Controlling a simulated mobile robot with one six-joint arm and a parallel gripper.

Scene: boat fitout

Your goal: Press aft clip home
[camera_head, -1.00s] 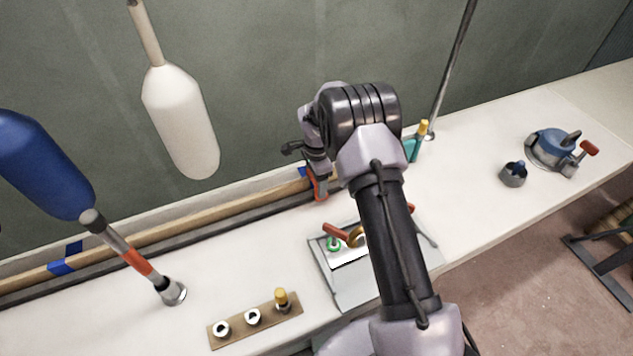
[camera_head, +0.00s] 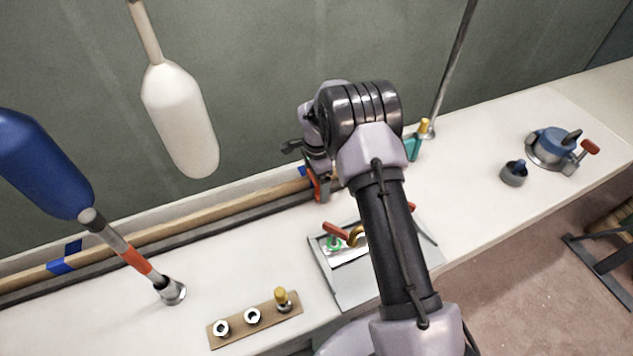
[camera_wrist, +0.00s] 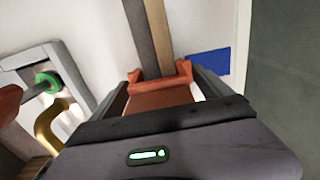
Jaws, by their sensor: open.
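An orange-red clip (camera_wrist: 160,92) lies between the two dark fingers of my gripper (camera_wrist: 163,88) in the wrist view. The fingers stand apart on either side of it. A wooden batten with a dark strip (camera_wrist: 157,35) runs away from the clip. In the head view an orange-red part (camera_head: 320,188) shows at the batten (camera_head: 225,210), below my gripper (camera_head: 316,180), which my wrist partly hides. I cannot tell whether the clip is fully seated, or whether the fingers touch it.
A tray (camera_head: 345,290) with red-handled tools stands on the bench in front, partly behind my arm. A board with several fittings (camera_head: 255,318) lies at front left. Blue and white fenders (camera_head: 180,120) hang at left. A blue-topped winch (camera_head: 552,147) stands at right.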

